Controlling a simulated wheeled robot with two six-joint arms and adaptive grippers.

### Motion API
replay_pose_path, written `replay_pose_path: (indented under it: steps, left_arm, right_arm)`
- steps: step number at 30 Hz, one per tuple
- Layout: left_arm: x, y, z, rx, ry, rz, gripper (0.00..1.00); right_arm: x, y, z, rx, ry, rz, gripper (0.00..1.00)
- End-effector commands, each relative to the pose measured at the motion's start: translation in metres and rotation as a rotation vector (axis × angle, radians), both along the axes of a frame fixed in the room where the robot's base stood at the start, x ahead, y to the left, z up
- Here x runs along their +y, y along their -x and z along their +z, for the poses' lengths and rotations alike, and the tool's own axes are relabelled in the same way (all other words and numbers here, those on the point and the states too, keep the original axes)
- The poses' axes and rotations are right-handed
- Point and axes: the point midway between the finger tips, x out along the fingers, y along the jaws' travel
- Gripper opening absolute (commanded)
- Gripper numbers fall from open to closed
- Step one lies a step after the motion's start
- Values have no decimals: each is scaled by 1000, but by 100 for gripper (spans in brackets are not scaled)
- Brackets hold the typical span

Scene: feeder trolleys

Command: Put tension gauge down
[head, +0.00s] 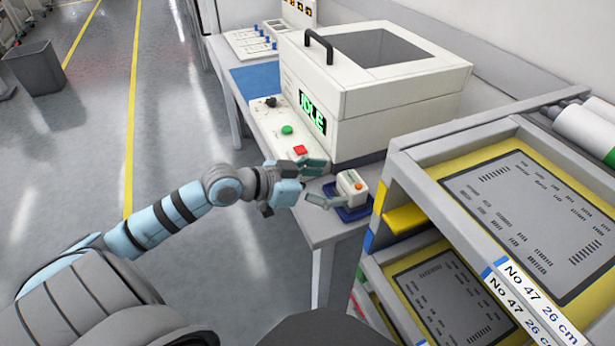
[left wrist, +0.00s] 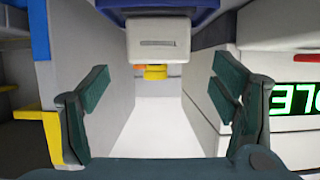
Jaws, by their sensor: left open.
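The tension gauge (head: 350,187) is a small white box with an orange button on top. It sits upright on a dark blue pad (head: 352,213) at the near corner of the grey bench. In the left wrist view the gauge (left wrist: 158,40) appears upside down against the blue pad (left wrist: 165,8), ahead of the fingers and apart from them. My left gripper (head: 322,185) is open and empty, just left of the gauge, with its fingers pointing at it. My right gripper is not in view.
A white machine (head: 375,85) with a green IDLE display stands behind the gauge. Its panel (head: 285,125) has green and red buttons. A feeder trolley (head: 412,195) with yellow-edged trays stands close on the right. Open floor (head: 180,120) lies to the left.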

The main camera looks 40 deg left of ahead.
Motion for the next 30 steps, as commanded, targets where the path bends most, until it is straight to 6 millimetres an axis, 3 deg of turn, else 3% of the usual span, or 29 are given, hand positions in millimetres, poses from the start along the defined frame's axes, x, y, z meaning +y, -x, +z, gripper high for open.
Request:
replay_pose_path:
  steps: [3,9,20,23,26,29,30]
  left_arm:
    - [14,25,17,12,-11,-3,80]
    - [27,49,30,8,0,-1,80]
    - [30,54,27,1,3,-3,80]
    - [43,51,19,0,-8,33,80]
    - [94,44,-20,7,-60,176,80]
    - [169,65,-107,94,-153,404,80]
    - [192,88,-155,165,-193,493,80]
  right_arm:
    - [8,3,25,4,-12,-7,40]
    - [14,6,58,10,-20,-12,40]
    - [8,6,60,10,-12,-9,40]
    - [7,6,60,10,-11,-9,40]
    - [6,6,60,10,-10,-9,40]
    - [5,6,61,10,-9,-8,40]
    - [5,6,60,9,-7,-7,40]
